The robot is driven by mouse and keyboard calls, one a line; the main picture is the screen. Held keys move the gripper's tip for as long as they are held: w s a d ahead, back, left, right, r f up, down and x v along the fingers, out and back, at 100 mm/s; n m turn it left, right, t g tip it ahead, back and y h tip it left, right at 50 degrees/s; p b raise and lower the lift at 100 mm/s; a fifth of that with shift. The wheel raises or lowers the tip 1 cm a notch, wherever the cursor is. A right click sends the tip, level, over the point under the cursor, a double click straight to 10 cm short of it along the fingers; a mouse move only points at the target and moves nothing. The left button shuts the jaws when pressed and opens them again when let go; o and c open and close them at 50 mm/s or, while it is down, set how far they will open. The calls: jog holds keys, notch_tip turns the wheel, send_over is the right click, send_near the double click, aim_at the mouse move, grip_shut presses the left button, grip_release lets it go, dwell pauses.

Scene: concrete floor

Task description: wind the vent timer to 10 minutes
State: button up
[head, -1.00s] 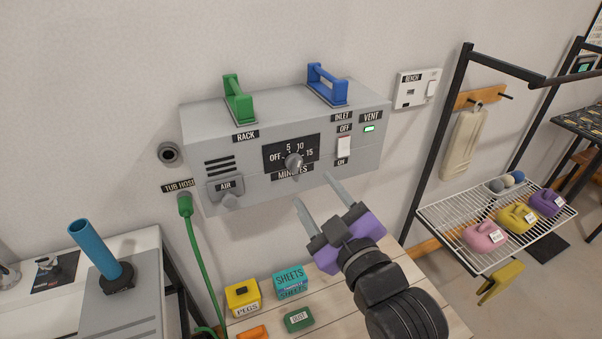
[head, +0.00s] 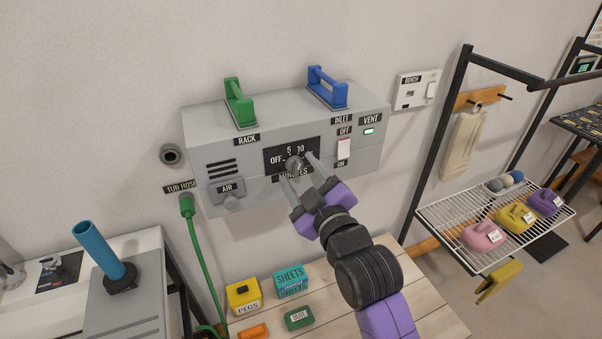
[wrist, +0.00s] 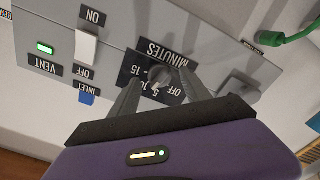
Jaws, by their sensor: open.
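The vent timer is a grey round knob (head: 294,164) on a black dial plate (head: 271,157) marked OFF, 5, 10 and 15, on the front of a grey wall box (head: 360,98). My gripper (head: 297,168) is open, with its two fingers reaching up to either side of the knob. In the wrist view the knob (wrist: 159,74) shows between the fingertips (wrist: 160,80), and the picture is upside down. I cannot tell whether the fingers touch the knob. Its pointer direction is too small and partly hidden to read.
Green (head: 239,104) and blue (head: 326,88) handles stand on top. A wooden table (head: 345,318) with small boxes lies below.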

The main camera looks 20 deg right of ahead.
grip_shut()
jog(key=shift+m, duration=1.2)
grip_release()
jog(key=s+b, duration=0.1)
jog(key=s, duration=0.6)
jog(key=shift+s, duration=0.4)
jog(key=shift+d, duration=0.1)
